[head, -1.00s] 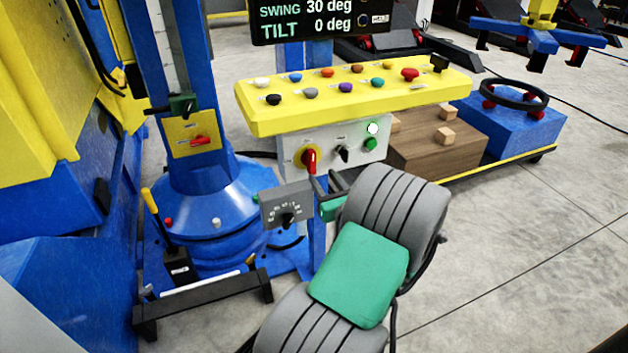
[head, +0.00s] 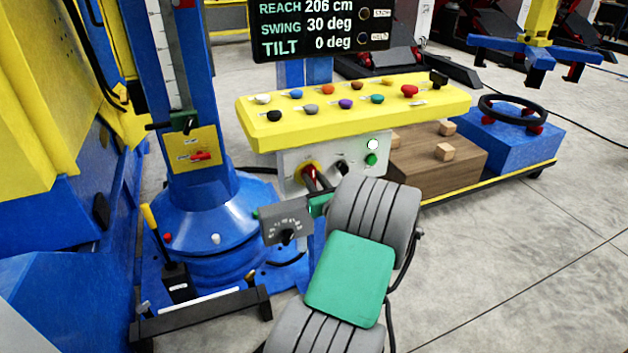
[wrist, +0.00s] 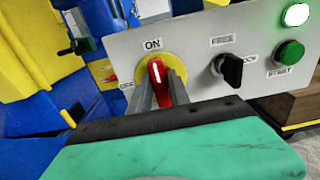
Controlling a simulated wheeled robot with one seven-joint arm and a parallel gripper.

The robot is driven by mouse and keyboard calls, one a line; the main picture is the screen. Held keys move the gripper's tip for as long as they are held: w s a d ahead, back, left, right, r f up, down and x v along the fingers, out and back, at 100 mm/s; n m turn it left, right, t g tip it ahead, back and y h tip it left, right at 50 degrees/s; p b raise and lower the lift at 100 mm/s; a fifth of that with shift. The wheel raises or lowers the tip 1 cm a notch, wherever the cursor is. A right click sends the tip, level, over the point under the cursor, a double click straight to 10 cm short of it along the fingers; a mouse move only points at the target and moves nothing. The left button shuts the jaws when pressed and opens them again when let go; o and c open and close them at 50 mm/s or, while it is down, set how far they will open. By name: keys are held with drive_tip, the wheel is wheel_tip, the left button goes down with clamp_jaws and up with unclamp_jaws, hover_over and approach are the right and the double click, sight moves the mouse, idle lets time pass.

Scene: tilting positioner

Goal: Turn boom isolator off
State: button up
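The red rotary switch handle (wrist: 156,75) sits on a yellow disc on the grey panel (wrist: 205,48), with its white mark toward the ON label and OFF to its left. In the head view the switch (head: 309,174) is partly hidden behind my gripper. My gripper (wrist: 161,88) has one finger on each side of the red handle, with little gap showing, and looks shut on it. I take this switch for the boom isolator; its name is not readable.
A black knob (wrist: 229,69) and a green START button (wrist: 289,53) are right of the switch, below a lit white lamp (wrist: 295,15). A yellow button console (head: 350,110) overhangs the panel. A blue column (head: 190,120) with another red handle (head: 201,156) stands left.

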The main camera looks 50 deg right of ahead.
clamp_jaws()
drive_tip(key=shift+n, duration=0.4)
drive_tip(key=n, duration=0.3)
drive_tip(key=shift+a, duration=0.1)
drive_tip(key=n+b, duration=0.2)
drive_tip(key=n, duration=0.2)
drive_tip(key=n+b, duration=0.2)
drive_tip(key=n, duration=0.3)
drive_tip(key=f+n+b, duration=0.1)
drive_tip(key=n+b, duration=0.1)
drive_tip(key=n, duration=0.3)
drive_tip(key=shift+w+a+b, duration=0.2)
drive_tip(key=shift+a+b, duration=0.05)
drive_tip(key=shift+b, duration=0.15)
idle(0.3)
